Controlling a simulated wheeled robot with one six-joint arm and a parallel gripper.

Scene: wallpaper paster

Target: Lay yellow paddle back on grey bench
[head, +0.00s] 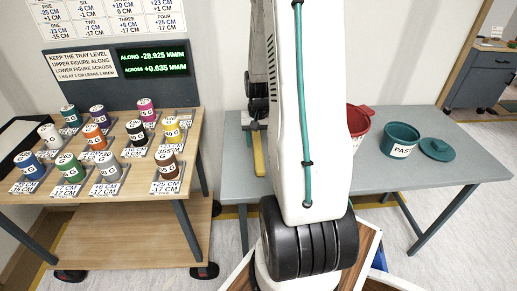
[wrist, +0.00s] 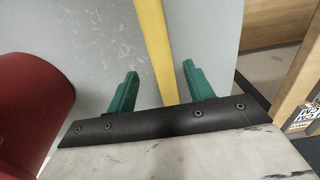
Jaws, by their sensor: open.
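The yellow paddle (head: 259,155) appears to lie on the left part of the grey bench (head: 231,186), its near end toward the front edge. In the wrist view, the paddle (wrist: 152,40) runs between the two green fingers of my gripper (wrist: 160,70), with a gap on each side. My gripper is open and not clamped on it. The near part of the paddle is hidden behind the dark bar at the base of the fingers. The bench top (wrist: 90,40) shows on both sides of the paddle. My arm hides part of the bench in the head view.
A red bucket (head: 358,121) stands on the bench behind my arm; it shows close at left in the wrist view (wrist: 28,115). A teal paste pot (head: 400,141) and its lid (head: 437,149) sit farther right.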

